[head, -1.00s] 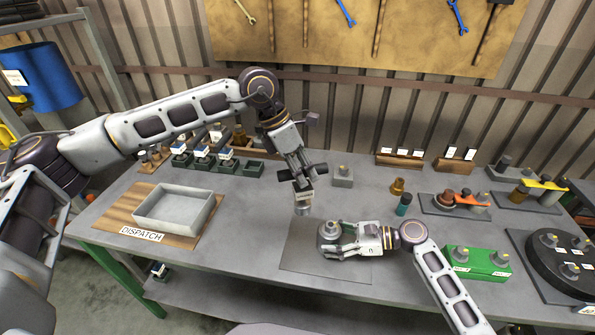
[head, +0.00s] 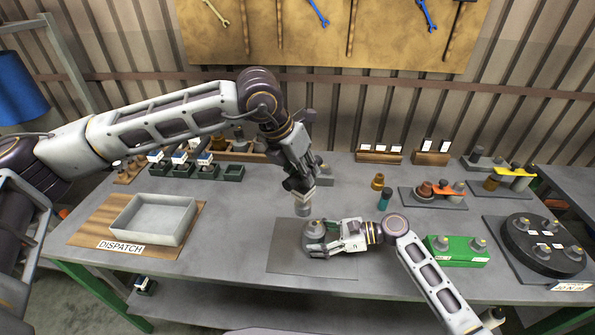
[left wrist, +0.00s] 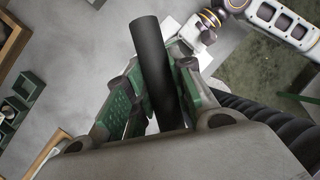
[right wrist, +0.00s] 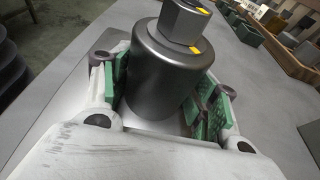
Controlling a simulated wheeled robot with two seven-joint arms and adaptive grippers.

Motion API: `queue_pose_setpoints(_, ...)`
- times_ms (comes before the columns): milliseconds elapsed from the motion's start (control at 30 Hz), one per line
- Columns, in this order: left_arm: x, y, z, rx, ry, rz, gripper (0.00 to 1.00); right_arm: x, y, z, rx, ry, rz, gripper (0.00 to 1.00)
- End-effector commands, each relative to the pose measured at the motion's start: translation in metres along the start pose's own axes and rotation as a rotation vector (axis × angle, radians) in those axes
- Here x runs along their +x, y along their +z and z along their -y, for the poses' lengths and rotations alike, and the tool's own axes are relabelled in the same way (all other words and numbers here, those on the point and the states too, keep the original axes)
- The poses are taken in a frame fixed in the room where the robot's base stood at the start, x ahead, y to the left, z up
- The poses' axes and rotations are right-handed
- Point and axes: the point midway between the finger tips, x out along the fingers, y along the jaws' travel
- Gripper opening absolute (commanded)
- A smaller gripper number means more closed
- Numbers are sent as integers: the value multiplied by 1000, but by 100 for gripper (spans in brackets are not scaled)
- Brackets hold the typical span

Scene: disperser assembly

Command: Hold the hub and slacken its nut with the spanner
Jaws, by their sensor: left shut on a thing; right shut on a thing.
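The hub (right wrist: 170,75) is a dark grey stepped cylinder with a hex nut (right wrist: 182,20) on top. Yellow marks show on the nut and on the hub's shoulder. My right gripper (head: 322,240) is shut around the hub, which stands upright over the grey mat (head: 300,263). My left gripper (head: 300,188) points down, shut on the spanner, whose dark round shaft (left wrist: 155,70) shows between the green pads. The spanner's grey cylindrical lower end (head: 303,207) is above and slightly left of the hub in the head view. It appears apart from the nut.
A grey tray (head: 152,240) on the DISPATCH board stands at left. A green block (head: 458,258) and a black round fixture (head: 545,262) stand at right. Small green bins (head: 232,173) and card holders (head: 380,157) line the back.

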Motion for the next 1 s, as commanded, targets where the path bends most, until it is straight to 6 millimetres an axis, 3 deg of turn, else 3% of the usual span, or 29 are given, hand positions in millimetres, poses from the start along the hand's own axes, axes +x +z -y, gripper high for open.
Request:
queue_pose_setpoints(533, -2, 12, 29, -245, 106, 49, 0, 0, 0, 0, 2, 1, -1, 20)
queue_pose_setpoints(1000, -3, 14, 35, -303, 129, 58, 0, 0, -1, 0, 2, 1, -1, 20)
